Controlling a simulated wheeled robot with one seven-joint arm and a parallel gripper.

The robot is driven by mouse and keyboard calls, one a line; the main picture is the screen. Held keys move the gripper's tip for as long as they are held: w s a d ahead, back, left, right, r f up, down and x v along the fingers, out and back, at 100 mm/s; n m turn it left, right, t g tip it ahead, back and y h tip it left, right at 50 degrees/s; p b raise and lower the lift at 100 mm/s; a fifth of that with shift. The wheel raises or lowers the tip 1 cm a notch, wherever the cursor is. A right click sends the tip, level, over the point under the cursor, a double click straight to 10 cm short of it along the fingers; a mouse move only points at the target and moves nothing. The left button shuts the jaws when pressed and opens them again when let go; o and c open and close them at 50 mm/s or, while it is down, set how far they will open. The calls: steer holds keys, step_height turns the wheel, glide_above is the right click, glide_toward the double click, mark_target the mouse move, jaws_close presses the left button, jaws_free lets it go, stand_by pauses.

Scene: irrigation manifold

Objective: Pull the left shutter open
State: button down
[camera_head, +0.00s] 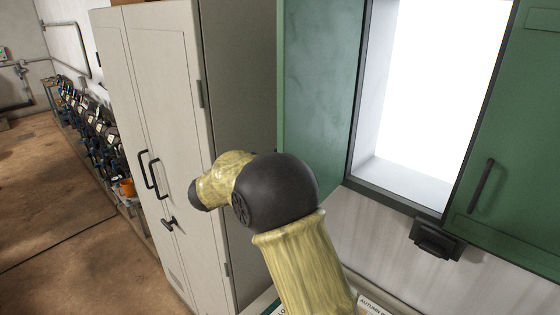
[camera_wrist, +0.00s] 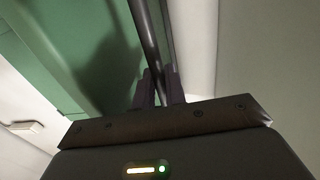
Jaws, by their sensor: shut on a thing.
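The left shutter (camera_head: 320,85) is a green panel that stands swung out from the left side of the bright window opening (camera_head: 425,90). It also shows in the wrist view (camera_wrist: 100,55). Its dark bar handle (camera_wrist: 147,35) runs between my fingers in the wrist view. My gripper (camera_wrist: 160,85) is shut on this handle. In the head view my yellow and black arm covers the lower part of the shutter, and the gripper and handle are hidden.
The right shutter (camera_head: 520,120), green with a dark handle (camera_head: 481,187), lies right of the window. A dark latch block (camera_head: 435,239) sits below the sill. A tall grey cabinet (camera_head: 165,110) stands close to the left shutter's outer side. Open floor (camera_head: 60,225) lies far left.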

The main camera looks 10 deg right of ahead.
steer(key=c, duration=1.8)
jaws_free()
steer(key=shift+d, duration=0.25)
steer(key=shift+a, duration=0.1)
steer(key=shift+a, duration=0.2)
steer(key=b+v, duration=0.7)
steer(key=v, duration=0.9)
steer(key=shift+s+a+b, duration=0.3)
steer(key=shift+b, duration=0.05)
